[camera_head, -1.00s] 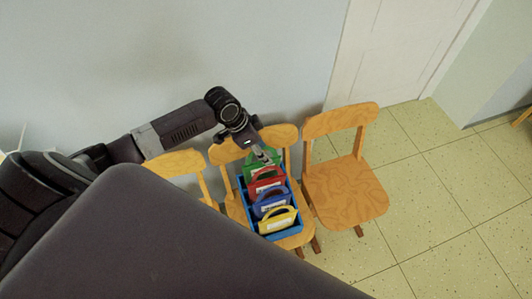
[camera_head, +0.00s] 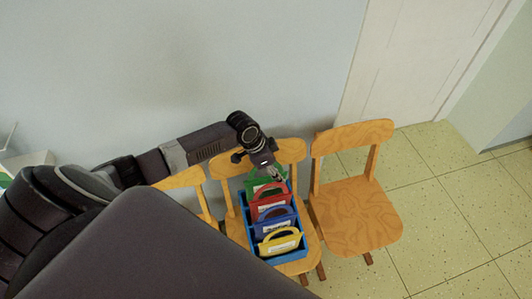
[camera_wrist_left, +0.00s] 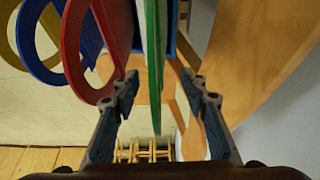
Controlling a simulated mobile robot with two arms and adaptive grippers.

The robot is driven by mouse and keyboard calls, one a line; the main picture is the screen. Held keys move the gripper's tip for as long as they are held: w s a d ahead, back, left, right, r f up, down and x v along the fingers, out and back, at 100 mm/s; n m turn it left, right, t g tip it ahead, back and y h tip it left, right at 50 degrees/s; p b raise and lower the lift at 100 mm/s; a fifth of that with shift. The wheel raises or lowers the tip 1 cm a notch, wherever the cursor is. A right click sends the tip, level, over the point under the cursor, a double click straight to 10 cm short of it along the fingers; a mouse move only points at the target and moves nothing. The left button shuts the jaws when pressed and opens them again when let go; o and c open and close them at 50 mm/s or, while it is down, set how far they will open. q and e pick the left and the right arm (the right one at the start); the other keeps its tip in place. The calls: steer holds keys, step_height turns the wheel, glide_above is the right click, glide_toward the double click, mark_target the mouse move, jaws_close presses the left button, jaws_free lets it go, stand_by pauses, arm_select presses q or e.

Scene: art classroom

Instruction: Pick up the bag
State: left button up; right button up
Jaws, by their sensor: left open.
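Several flat bags with loop handles stand in a row in a blue bin (camera_head: 250,228) on the middle chair. From back to front they are a green bag (camera_head: 257,184), a red bag (camera_head: 266,208), a blue bag (camera_head: 272,236) and a yellow bag (camera_head: 279,244). My left gripper (camera_head: 274,173) is at the green bag, at the back of the bin. In the left wrist view my left gripper (camera_wrist_left: 163,88) is open, with the green bag (camera_wrist_left: 154,50) seen edge-on between its fingers. Whether the fingers touch it, I cannot tell. My right gripper is not in view.
A wooden chair (camera_head: 355,212) stands empty to the right, and another chair (camera_head: 182,179) is partly hidden on the left. A wall (camera_head: 190,60) rises close behind the chairs. Tiled floor (camera_head: 450,215) is clear on the right, near a white door (camera_head: 410,60).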

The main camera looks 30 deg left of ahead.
mark_target(281, 173)
arm_select(q)
steer(key=x, duration=0.3)
steer(key=shift+d, duration=0.2)
steer(key=shift+c, duration=0.3)
jaws_close()
